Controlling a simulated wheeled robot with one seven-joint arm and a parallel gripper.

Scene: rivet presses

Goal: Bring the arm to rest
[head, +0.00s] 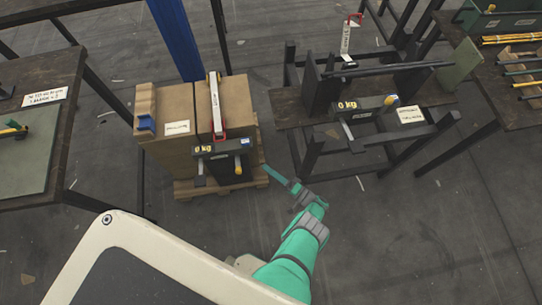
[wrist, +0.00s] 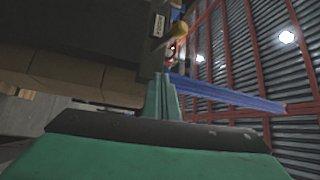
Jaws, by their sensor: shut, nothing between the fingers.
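My green arm reaches up from the bottom of the head view. My gripper (head: 268,171) is at its far end, just right of the pallet with the cardboard boxes. In the wrist view, my gripper (wrist: 163,78) shows as two thin green fingers lying together, with nothing between them. I cannot tell from the head view whether its tip touches the near press or only passes close beside it.
A rivet press (head: 222,162) with a yellow handle stands at the front of the boxes (head: 166,106) on a pallet (head: 190,190). A second press (head: 368,107) sits on a dark bench to the right. Tables stand at both sides. The floor (head: 400,240) at lower right is clear.

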